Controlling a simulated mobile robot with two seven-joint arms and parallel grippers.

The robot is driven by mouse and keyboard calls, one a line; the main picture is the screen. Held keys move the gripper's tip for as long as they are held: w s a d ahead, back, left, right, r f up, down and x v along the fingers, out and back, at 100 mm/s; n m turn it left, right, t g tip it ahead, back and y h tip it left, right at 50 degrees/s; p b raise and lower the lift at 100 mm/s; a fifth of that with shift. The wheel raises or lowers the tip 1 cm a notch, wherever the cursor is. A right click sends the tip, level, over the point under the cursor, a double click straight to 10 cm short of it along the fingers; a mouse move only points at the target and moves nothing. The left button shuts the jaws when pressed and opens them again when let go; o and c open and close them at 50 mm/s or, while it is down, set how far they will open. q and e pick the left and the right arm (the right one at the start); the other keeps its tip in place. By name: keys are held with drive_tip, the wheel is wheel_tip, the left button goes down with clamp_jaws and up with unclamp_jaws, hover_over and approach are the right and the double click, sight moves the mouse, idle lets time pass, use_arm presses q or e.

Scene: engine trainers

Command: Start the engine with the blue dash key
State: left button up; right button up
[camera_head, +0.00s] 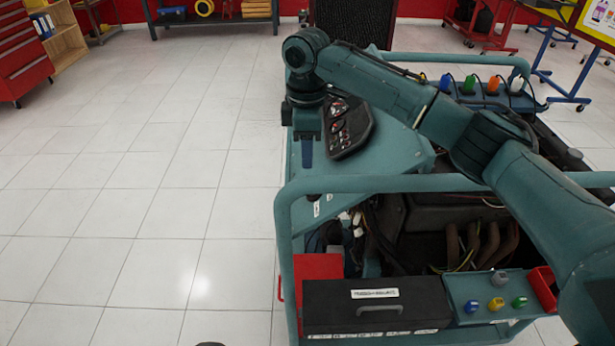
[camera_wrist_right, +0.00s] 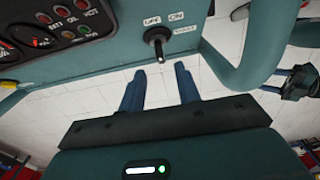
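The dash panel (camera_head: 347,128) with its gauges is on top of the teal engine trainer in the head view. In the right wrist view, a key switch (camera_wrist_right: 156,38) sits on the panel by OFF and ON labels. A dark stem sticks out of it toward my gripper; I cannot make out blue on it. My right gripper (camera_head: 307,150) is beside the dash panel's left edge. In the wrist view its two blue fingers (camera_wrist_right: 159,80) are apart, with nothing between them, and the stem's end is just beyond the gap.
A teal tray (camera_head: 460,287) at the front right carries coloured knobs, blue (camera_head: 471,306) and green (camera_head: 519,302) among them. A rail (camera_head: 400,183) crosses above the engine, and a curved tube (camera_wrist_right: 262,50) is right of the switch. Open tiled floor lies left.

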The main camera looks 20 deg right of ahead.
sight(307, 177)
use_arm(q)
drive_tip(key=shift+f, duration=0.1)
use_arm(e)
wheel_tip(307, 177, down, 8)
drive_tip(key=shift+f, duration=0.2)
